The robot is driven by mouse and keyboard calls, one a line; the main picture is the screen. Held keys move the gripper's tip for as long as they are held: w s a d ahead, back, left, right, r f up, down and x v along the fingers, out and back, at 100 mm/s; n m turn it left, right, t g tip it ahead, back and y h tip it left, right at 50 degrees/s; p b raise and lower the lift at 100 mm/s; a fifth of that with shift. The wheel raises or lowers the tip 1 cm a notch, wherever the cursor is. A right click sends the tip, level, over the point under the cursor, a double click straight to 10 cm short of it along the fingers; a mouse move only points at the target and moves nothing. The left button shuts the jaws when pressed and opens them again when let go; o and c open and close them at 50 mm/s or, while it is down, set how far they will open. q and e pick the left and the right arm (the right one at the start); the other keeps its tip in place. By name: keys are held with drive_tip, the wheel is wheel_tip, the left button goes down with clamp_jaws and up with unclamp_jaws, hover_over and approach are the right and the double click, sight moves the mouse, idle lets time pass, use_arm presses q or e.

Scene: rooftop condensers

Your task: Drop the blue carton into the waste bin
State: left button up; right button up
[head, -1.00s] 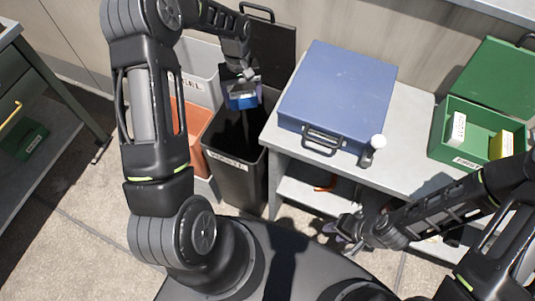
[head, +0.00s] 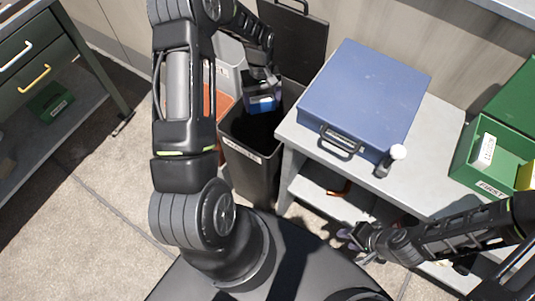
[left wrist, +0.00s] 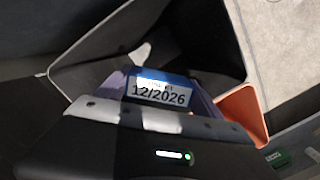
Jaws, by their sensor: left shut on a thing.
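The blue carton (head: 263,104) is held over the mouth of the black waste bin (head: 252,172). In the left wrist view the carton (left wrist: 152,75) shows a white label reading 12/2026. My left gripper (head: 262,90) is shut on the carton, and its purple fingers (left wrist: 158,88) lie on either side of it. The bin's dark inside shows beyond the carton in the wrist view. The label on the bin's front is too small to read. My right gripper (head: 354,242) hangs low before the bench, empty, its fingertips apart.
A grey bench (head: 445,125) right of the bin bears a closed blue case (head: 365,95), a white-topped object (head: 390,160) and a green box (head: 475,165). An orange-lined bin (head: 222,108) stands left of the black bin. A dark lid (head: 292,38) stands up behind.

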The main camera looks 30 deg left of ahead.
use_arm(q)
drive_tip(key=shift+f+b, duration=0.4)
drive_tip(key=shift+f, duration=0.8)
drive_tip(key=o, duration=1.4)
drive_tip(key=shift+r, duration=0.15)
drive_tip(key=r, duration=0.7)
drive_tip(key=shift+w+a+r+b, duration=0.25)
drive_tip(key=shift+w+a+b, duration=0.05)
drive_tip(key=shift+a, duration=0.05)
